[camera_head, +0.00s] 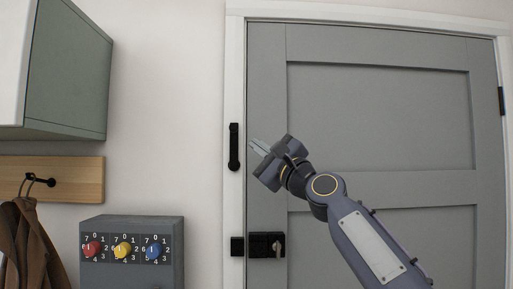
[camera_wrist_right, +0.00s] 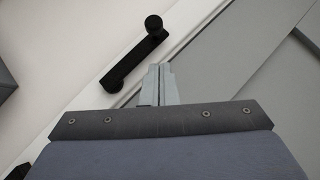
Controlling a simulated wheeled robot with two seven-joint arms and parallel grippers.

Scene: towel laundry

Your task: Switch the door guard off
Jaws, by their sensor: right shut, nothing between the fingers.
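The door guard (camera_head: 234,147) is a black bar standing upright on the white door frame, left of the grey door (camera_head: 380,120). In the right wrist view the door guard (camera_wrist_right: 135,60) runs aslant, with a round knob at its upper end. My right gripper (camera_head: 254,146) is just right of the door guard in the head view, apart from it in the picture. Its fingers (camera_wrist_right: 161,70) are together and empty, and in the wrist view they point up beside the bar. How far they are from the door surface is hard to tell. My left gripper is not in view.
A black lock with a lever (camera_head: 266,245) is lower on the door's left edge. A grey box with red, yellow and blue dials (camera_head: 130,222) stands at lower left. A green cabinet (camera_head: 70,70) and a wooden hook rail (camera_head: 75,176) with a brown coat (camera_head: 28,240) are at left.

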